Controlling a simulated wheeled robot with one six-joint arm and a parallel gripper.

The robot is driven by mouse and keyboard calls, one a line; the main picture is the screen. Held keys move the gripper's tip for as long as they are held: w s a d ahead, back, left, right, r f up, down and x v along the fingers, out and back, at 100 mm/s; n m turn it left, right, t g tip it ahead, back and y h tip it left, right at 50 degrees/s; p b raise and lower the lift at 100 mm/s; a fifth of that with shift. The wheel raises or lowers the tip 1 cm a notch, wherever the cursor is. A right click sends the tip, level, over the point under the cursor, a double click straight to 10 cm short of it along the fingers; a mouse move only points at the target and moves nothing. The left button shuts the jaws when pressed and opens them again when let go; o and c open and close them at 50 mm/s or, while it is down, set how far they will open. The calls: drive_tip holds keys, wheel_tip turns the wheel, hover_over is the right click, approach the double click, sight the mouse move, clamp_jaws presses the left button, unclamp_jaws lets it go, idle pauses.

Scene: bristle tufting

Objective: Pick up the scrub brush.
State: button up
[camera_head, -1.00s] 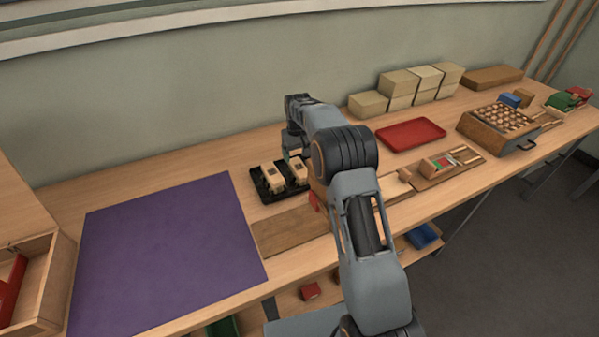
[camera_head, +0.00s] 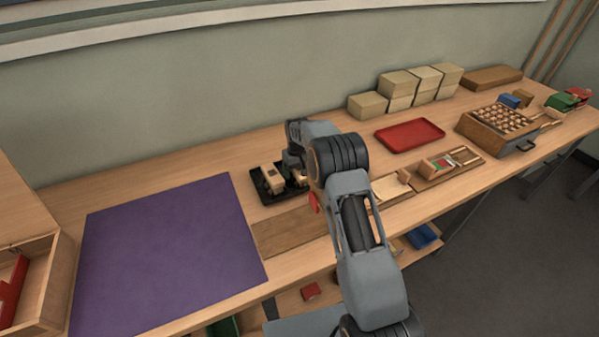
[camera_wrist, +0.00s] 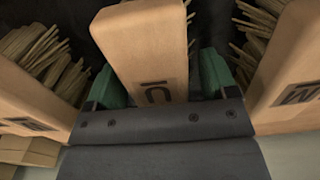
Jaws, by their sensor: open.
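Wooden brush blocks with straw-coloured bristles stand in a black tray (camera_head: 264,197) on the bench. In the wrist view a middle brush block (camera_wrist: 145,45) with a dark printed mark lies between the green finger pads of my gripper (camera_wrist: 160,82). The gripper is open, one pad on each side of this block; whether either pad touches it I cannot tell. One brush block (camera_wrist: 28,95) is at the left and another (camera_wrist: 290,70) at the right. Which is the scrub brush I cannot tell. In the head view a brush block (camera_head: 271,178) shows left of my gripper, which is mostly hidden by my arm.
A purple mat (camera_head: 165,255) covers the bench at left, beside a wooden box (camera_head: 45,290). A red tray (camera_head: 409,135) and stacked pale blocks (camera_head: 398,85) are to the right. The neighbouring brushes leave little room beside the fingers.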

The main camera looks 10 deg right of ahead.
drive_tip(key=shift+c, duration=0.3)
drive_tip(key=c, duration=1)
drive_tip(key=shift+r, duration=0.1)
drive_tip(key=shift+r, duration=0.45)
wheel_tip(320, 180, up, 2)
drive_tip(key=shift+r, duration=0.15)
drive_tip(key=s+a+r, duration=0.3)
drive_tip(key=s+a+r+b, duration=0.1)
drive_tip(key=s+a+r, duration=0.2)
drive_tip(key=a, duration=0.1)
drive_tip(key=s+a+r, duration=0.3)
drive_tip(key=shift+s+a+r+b, duration=0.15)
drive_tip(key=shift+a+r+b, duration=0.1)
drive_tip(key=shift+r+b, duration=0.1)
